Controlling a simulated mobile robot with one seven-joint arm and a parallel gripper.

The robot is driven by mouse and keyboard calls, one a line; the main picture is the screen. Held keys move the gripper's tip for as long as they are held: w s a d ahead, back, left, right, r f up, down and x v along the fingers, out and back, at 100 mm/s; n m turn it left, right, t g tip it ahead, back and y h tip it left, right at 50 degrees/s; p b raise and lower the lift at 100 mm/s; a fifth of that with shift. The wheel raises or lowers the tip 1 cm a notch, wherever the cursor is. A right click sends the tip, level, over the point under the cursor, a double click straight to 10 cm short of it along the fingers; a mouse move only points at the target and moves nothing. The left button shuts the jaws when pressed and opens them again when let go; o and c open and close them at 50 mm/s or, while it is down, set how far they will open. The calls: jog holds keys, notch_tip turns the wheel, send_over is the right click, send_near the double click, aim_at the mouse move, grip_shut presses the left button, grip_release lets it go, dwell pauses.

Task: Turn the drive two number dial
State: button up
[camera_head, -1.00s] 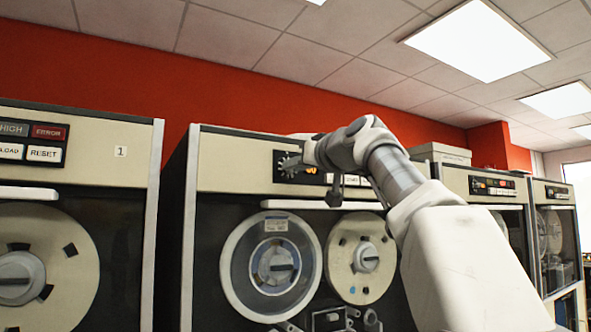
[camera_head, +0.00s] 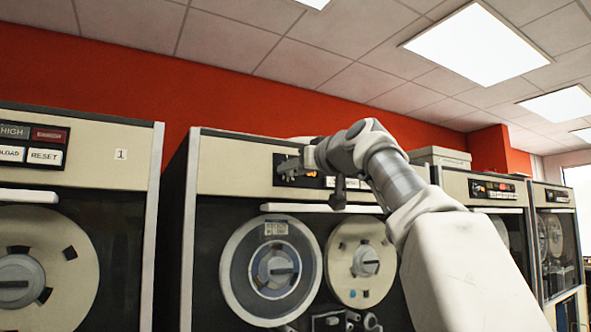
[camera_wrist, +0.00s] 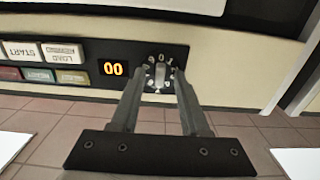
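The drive two number dial (camera_wrist: 160,74) is a small round knob with numbers around it, on the dark control panel in the wrist view. An orange display (camera_wrist: 114,69) beside it reads 00. My gripper (camera_wrist: 158,72) has its two fingers on either side of the dial, with gaps visible between the fingers and the knob, so it is open. I cannot tell exactly how far the fingertips are from the panel face.
Several buttons, upside down in the wrist view, including START (camera_wrist: 19,51) and LOAD (camera_wrist: 64,53), sit beside the display. The drive's tape reels (camera_head: 271,270) are below the panel. Drive one (camera_head: 95,151) stands at the left; more drives (camera_head: 486,188) stand at the right.

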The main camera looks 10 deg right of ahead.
jog(key=shift+s, duration=0.15)
jog(key=b+v, duration=0.5)
jog(key=v, duration=1.2)
